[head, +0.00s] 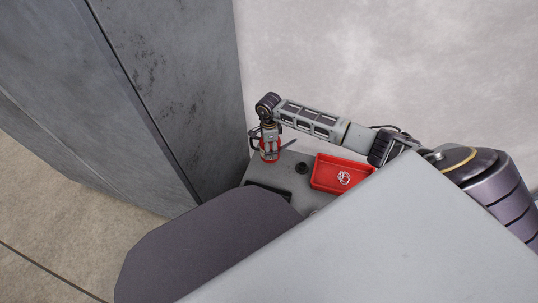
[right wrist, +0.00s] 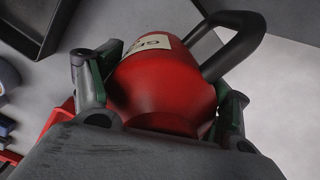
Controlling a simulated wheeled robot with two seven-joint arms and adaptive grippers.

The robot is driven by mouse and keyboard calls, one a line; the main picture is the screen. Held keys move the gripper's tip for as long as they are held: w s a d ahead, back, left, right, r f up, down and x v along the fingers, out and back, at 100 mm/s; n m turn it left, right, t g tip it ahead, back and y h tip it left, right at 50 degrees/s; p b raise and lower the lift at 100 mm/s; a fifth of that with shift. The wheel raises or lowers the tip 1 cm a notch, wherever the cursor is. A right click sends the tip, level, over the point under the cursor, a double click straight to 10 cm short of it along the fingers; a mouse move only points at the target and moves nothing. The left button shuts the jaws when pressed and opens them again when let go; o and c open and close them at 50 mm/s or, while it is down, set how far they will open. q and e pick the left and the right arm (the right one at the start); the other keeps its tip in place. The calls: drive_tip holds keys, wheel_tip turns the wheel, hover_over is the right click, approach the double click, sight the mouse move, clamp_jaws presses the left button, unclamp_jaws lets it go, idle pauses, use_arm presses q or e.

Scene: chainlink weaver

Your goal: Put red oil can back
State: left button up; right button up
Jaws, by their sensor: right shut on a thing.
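The red oil can (head: 270,156) is at the far left corner of a small grey tabletop (head: 281,172). My right gripper (head: 268,139) comes down on it from above and is shut on it. In the right wrist view the can (right wrist: 165,85) fills the middle, with a pale label and a black handle, between the two fingers of the gripper. I cannot tell whether its base touches the tabletop. My left gripper is not in view.
A red tray (head: 325,184) with a white item in it stands on the tabletop. A small black round thing (head: 301,168) and a dark tray (head: 263,187) are nearby. A tall grey cabinet (head: 170,70) rises close at the left. A pale wall (head: 400,60) is behind.

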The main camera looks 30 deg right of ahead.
drive_tip(key=shift+f+b, duration=1.15)
drive_tip(key=shift+f, duration=1.25)
drive_tip(key=shift+f, duration=0.15)
drive_tip(key=o, duration=1.5)
